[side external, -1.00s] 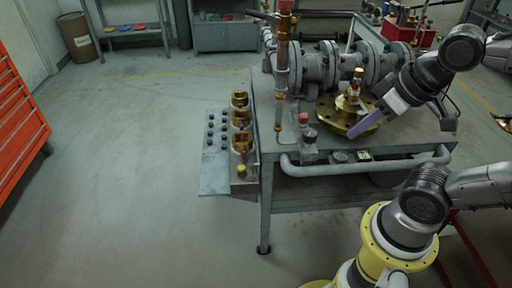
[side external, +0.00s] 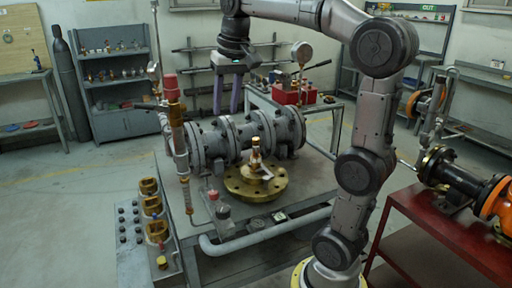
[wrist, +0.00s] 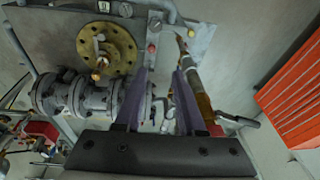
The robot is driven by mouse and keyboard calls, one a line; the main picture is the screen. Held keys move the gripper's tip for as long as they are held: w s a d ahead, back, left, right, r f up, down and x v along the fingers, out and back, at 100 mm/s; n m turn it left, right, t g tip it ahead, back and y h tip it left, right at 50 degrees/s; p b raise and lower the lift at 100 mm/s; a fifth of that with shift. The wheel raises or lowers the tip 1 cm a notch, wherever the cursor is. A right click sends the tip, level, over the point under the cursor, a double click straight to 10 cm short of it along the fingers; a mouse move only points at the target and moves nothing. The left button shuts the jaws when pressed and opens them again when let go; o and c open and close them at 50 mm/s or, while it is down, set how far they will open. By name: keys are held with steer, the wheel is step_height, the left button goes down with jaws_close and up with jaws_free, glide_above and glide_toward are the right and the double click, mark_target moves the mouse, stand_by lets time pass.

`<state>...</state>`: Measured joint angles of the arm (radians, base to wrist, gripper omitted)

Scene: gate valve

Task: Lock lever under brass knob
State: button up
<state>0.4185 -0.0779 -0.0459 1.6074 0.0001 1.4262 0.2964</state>
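The brass valve body with its knob (side external: 256,150) stands upright at the centre of a round brass flange (side external: 243,190) on the bench. A short pale lever (side external: 266,173) sits low on the stem, below the knob; whether it is locked cannot be told. My gripper (side external: 227,112) hangs above the bench's far side, behind the grey pipe, with its two purple fingers pointing down. It is open and empty, well clear of the knob. In the wrist view the flange (wrist: 122,48) is at upper left, left of my fingers (wrist: 160,72).
A grey flanged pipe (side external: 240,140) runs along the bench behind the brass flange. A tall copper-and-steel pipe (side external: 178,140) with a red cap rises at its left. Brass fittings (side external: 152,205) stand at the left edge. A red bench (side external: 440,235) is at right.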

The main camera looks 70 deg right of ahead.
steer(key=w+d+f+m+g, duration=0.1)
steer(key=w+d+f+m, duration=0.1)
steer(key=d, duration=0.5)
steer(key=w+d+f+m, duration=0.1)
steer(key=d, duration=0.5)
steer(key=m+g+y, duration=0.1)
steer(key=m, duration=0.2)
glide_toward(256, 151)
steer(key=shift+n, duration=0.3)
step_height(256, 151, down, 8)
steer(key=shift+w, duration=0.1)
jaws_close()
